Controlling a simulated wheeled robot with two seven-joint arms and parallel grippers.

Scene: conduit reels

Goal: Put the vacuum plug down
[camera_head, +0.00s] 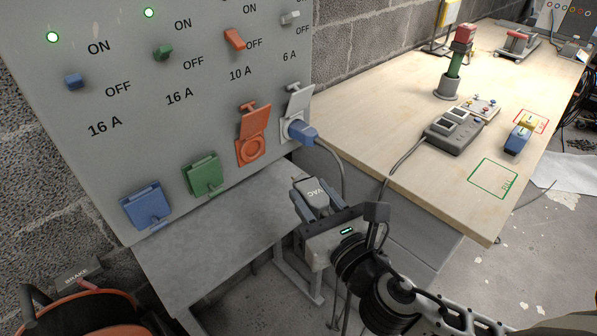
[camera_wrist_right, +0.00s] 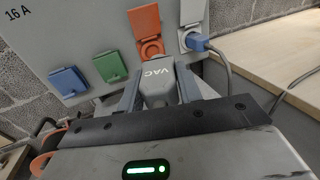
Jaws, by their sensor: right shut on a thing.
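The vacuum plug (camera_head: 315,189), grey and marked VAC, is held in my right gripper (camera_head: 309,200) in front of the grey panel. In the right wrist view the plug (camera_wrist_right: 157,84) sits between the two fingers of the right gripper (camera_wrist_right: 158,88), which are shut on its sides. In the head view it appears near the right end of the grey ledge (camera_head: 215,215), beside the wooden bench (camera_head: 400,150). I cannot tell its height above the ledge. My left gripper is not in view.
The bench's near left part is clear.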

